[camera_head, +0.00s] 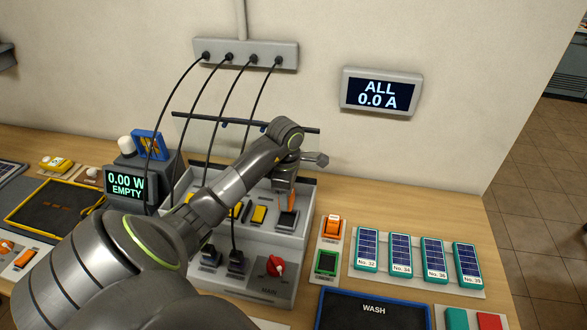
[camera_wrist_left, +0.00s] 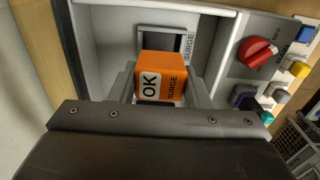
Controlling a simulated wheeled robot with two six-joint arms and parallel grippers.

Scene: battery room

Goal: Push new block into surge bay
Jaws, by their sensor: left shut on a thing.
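The new block (camera_wrist_left: 160,78) is orange and marked OK and SURGE. My left gripper (camera_wrist_left: 158,88) is shut on it, with a finger on each side. The surge bay (camera_wrist_left: 158,40) is a dark square opening with a SURGE label, just beyond the block in the left wrist view. In the head view the left gripper (camera_head: 285,188) points down over the right end of the grey panel, with part of the orange block (camera_head: 291,200) showing above the bay (camera_head: 288,219). I cannot tell whether the block's far end is inside the opening. My right gripper is not in view.
The panel has a red MAIN knob (camera_head: 275,266), yellow blocks and black plugs with cables. A dark bar (camera_head: 240,122) crosses behind my arm.

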